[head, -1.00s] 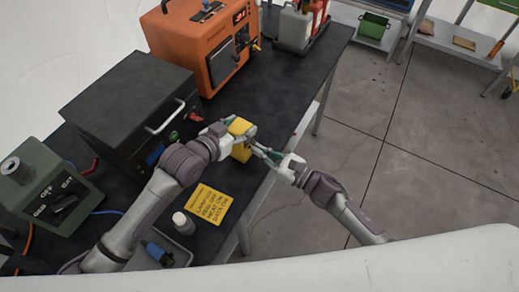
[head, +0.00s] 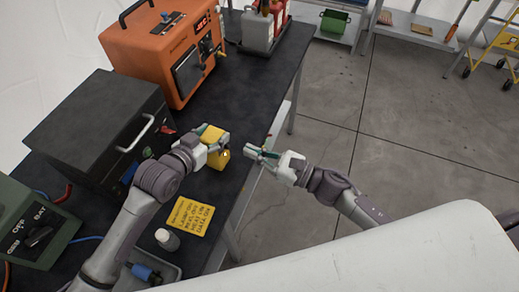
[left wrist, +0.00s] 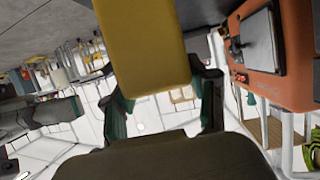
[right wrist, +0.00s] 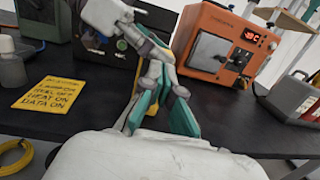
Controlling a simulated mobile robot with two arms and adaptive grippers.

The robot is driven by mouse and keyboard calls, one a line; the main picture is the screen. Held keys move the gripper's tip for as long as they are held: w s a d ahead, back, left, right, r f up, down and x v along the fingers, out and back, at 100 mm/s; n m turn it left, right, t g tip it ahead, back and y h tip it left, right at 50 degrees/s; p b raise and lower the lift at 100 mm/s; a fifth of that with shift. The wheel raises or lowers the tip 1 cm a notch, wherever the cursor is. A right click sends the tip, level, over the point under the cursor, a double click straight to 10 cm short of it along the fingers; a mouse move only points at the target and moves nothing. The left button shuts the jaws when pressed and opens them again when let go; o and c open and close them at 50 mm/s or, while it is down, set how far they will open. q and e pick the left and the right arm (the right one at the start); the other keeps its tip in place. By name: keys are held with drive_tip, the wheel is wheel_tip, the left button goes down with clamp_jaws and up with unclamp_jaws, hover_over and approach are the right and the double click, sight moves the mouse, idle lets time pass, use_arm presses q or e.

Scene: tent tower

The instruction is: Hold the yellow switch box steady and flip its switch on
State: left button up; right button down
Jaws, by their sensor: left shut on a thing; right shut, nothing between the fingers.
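The yellow switch box (head: 215,147) is on the dark workbench near its right edge. My left gripper (head: 204,152) is shut on it. In the left wrist view the box (left wrist: 147,45) shows as a plain yellow block between the fingers. My right gripper (head: 252,152) is shut and empty, a short way right of the box and apart from it, out past the bench edge. In the right wrist view its fingers (right wrist: 160,90) are close together, and they and my left gripper largely cover the box. The switch and its position cannot be made out.
A yellow note (head: 190,216) lies on the bench (head: 255,85), with a small grey bottle (head: 166,239) nearby. A black case (head: 95,130) with a handle stands left of the box, an orange unit (head: 165,50) behind. Open floor (head: 330,110) lies to the right.

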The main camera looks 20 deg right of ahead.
drive_tip(key=shift+s+d+r, duration=0.35)
drive_tip(key=shift+d+r, duration=0.05)
drive_tip(key=shift+r, duration=0.15)
drive_tip(key=shift+s+d+r, duration=0.35)
drive_tip(key=shift+d+r, duration=0.05)
drive_tip(key=shift+r, duration=0.1)
use_arm(q)
drive_tip(key=o, duration=1.4)
